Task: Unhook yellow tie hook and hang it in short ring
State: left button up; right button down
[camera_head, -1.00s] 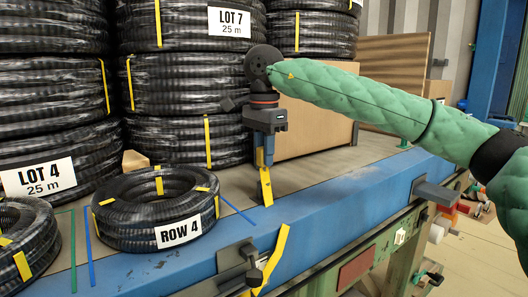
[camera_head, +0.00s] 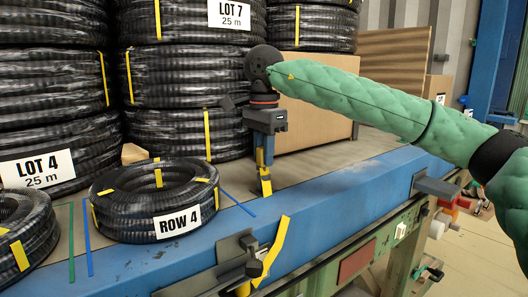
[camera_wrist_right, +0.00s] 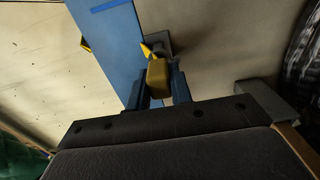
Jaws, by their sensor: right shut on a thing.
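My right gripper (camera_head: 264,170) points down above the bench top, in front of the stacked hoses. It is shut on a yellow piece (camera_head: 266,187), probably the yellow tie hook, whose lower end shows below the fingers. In the right wrist view a yellow block (camera_wrist_right: 157,77) sits between the two blue fingers, with a pointed yellow bit beyond it. Another yellow strip (camera_head: 272,252) hangs at the bench's front edge beside a dark bracket (camera_head: 236,255). I cannot tell which thing is the short ring; a low coil labelled ROW 4 (camera_head: 125,222) lies left of the gripper. My left gripper is out of view.
Tall stacks of black hose (camera_head: 165,85) stand behind, with a cardboard box (camera_head: 318,125) to their right. Another small coil (camera_head: 32,228) lies at the left. Dark brackets stick out along the blue front edge (camera_head: 340,210).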

jog(key=shift+f+b, duration=0.5)
jog(key=shift+f, duration=0.25)
dwell(0.4)
jog(key=c, duration=0.9)
grip_release()
jog(key=shift+r+p, duration=0.65)
jog(key=shift+r, duration=1.65)
jog(key=shift+r, duration=0.3)
notch_tip(320, 180, up, 6)
jog(key=shift+f+b, duration=0.1)
jog(key=shift+b, duration=1.05)
jog(key=shift+r, duration=0.7)
